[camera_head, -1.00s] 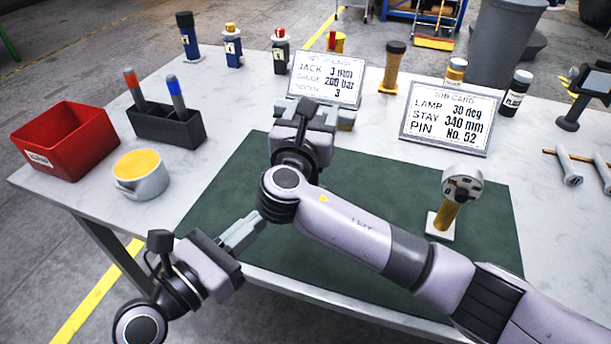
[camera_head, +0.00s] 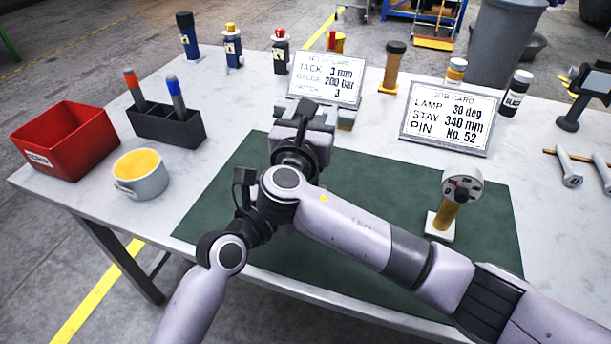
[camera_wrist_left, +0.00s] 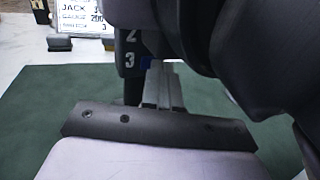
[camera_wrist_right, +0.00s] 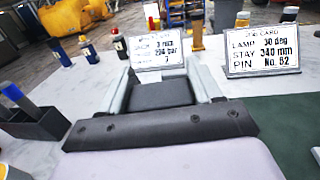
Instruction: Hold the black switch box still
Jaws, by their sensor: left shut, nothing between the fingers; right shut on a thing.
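The black switch box (camera_wrist_right: 163,93) sits between the fingers of my right gripper (camera_wrist_right: 163,80) in the right wrist view. The right gripper is shut on it above the back of the green mat. In the left wrist view the box (camera_wrist_left: 130,62) shows a dark face with white numerals 2 and 3 and a bit of blue. My left gripper (camera_wrist_left: 164,85) is shut and empty, its tips just in front of that face. I cannot tell whether they touch it. In the head view my right arm hides the left fingers and most of the box.
The green mat (camera_head: 220,200) lies under both arms. A dial gauge on a yellow post (camera_head: 455,200) is at right. A red bin (camera_head: 65,140), a pen holder (camera_head: 165,125) and a yellow-filled cup (camera_head: 140,175) are at left.

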